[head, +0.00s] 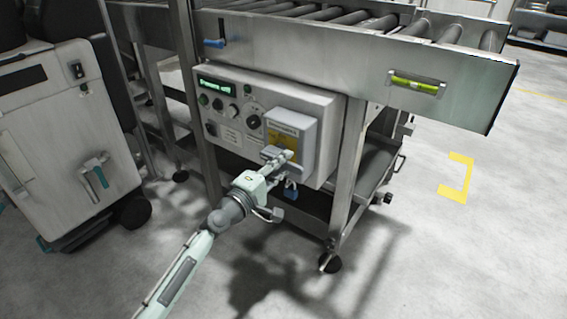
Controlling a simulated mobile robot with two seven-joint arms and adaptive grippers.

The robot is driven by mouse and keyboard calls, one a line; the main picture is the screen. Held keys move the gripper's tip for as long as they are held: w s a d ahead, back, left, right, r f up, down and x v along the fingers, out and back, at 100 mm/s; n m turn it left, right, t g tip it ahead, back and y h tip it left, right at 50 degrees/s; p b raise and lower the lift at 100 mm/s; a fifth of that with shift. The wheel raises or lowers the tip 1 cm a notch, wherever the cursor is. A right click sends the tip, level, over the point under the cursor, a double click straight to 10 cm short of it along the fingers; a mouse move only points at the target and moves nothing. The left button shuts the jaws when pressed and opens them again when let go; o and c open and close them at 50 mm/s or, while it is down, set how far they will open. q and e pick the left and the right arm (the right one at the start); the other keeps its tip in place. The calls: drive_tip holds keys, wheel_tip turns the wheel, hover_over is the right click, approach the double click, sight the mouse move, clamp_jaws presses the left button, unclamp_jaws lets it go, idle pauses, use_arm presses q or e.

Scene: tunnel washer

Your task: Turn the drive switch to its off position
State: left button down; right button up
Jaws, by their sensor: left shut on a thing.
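A control panel (235,138) is fixed under the roller conveyor and carries a lit green display (216,86) and several knobs, among them a round black one (253,121). A grey box (302,128) with a yellow label stands out from the panel's right part. My left gripper (279,157) is at the low front of this box, shut on a part there that its fingers mostly hide. I cannot tell which control is the drive switch or how it is set. My right gripper is out of view.
The roller conveyor (355,54) overhangs the panel, with a steel leg (348,180) right of it. A blue padlock (291,188) hangs below the box. A wheeled machine (62,135) stands at the left. The floor in front and right is open.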

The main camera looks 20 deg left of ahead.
use_arm(q)
drive_tip(key=c, duration=1.4)
unclamp_jaws()
drive_tip(key=shift+o, duration=0.2)
drive_tip(key=v, duration=1.2)
